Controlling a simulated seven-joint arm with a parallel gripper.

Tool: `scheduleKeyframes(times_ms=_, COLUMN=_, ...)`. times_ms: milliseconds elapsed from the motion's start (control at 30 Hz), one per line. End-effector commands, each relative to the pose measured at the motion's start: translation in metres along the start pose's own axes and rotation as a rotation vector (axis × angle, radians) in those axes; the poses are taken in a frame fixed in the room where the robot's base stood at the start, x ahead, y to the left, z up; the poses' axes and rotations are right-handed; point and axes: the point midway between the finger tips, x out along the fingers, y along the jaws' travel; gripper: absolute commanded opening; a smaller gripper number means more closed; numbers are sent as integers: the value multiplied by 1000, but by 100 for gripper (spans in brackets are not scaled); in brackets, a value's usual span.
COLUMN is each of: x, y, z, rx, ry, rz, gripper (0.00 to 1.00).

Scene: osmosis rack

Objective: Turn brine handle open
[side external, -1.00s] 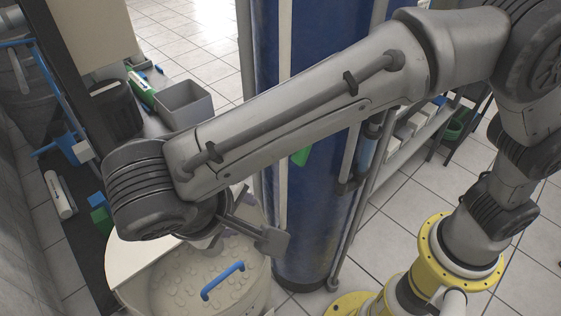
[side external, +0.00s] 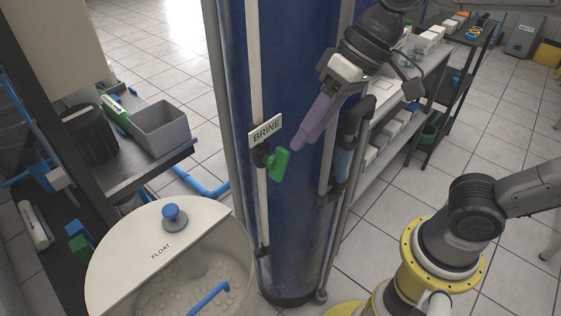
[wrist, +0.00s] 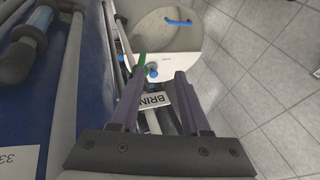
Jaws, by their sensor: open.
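The green brine handle (side external: 279,165) sits on a thin pipe on the front of the blue tank (side external: 285,60), just below a white BRINE sign (side external: 265,131). The handle is tilted slightly from upright. My gripper (side external: 297,147) points down and left at it, its purple fingertips just to the right of the handle, with no contact clearly visible. In the wrist view my gripper (wrist: 158,74) is open with nothing between its fingers. The BRINE sign (wrist: 156,101) shows between them, and a bit of green (wrist: 142,58) shows beyond the left fingertip.
A pale round tub (side external: 150,235) with a FLOAT lid, a blue knob (side external: 174,215) and a blue handle (side external: 208,299) stands left of the tank. Vertical pipes (side external: 345,225) run right of the tank. A grey bin (side external: 161,126) lies behind left.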

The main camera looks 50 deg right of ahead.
Motion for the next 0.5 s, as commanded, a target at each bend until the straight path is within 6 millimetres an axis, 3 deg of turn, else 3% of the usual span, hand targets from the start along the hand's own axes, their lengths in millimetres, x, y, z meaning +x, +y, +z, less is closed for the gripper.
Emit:
scheduleKeyframes(times_ms=100, x=-21, y=21, z=-2, rx=73, ry=85, rz=11, gripper=46)
scheduleKeyframes(times_ms=200, x=-30, y=28, z=-5, rx=97, ry=119, rz=18, gripper=46)
scheduleKeyframes(times_ms=367, x=-24, y=32, z=-7, rx=108, ry=120, rz=23, gripper=46)
scheduleKeyframes(times_ms=500, x=-5, y=32, z=-9, rx=107, ry=117, rz=23, gripper=46)
